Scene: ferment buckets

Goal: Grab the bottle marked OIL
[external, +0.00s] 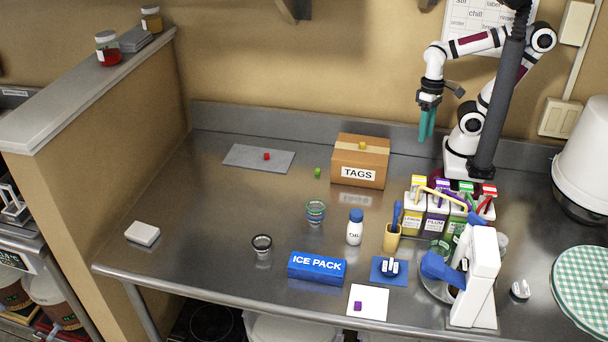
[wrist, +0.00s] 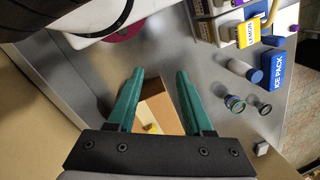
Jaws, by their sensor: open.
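A small white bottle (external: 354,233) with a blue cap stands upright on the steel counter in the external view. In the wrist view the bottle (wrist: 237,68) shows at the upper right, beyond the fingers. My gripper (external: 427,138) has teal fingers and hangs high at the back right, well above the counter and far from the bottle. In the wrist view my gripper (wrist: 160,74) is open and empty, with the cardboard box (wrist: 158,106) visible below between its fingers.
The TAGS box (external: 358,163) stands at the back. The ICE PACK (external: 316,267) and a glass jar (external: 315,211) lie near the bottle's left. A tan holder (external: 392,236) and labelled cartons (external: 437,217) stand to its right, with a white machine (external: 478,277). The counter's left is mostly clear.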

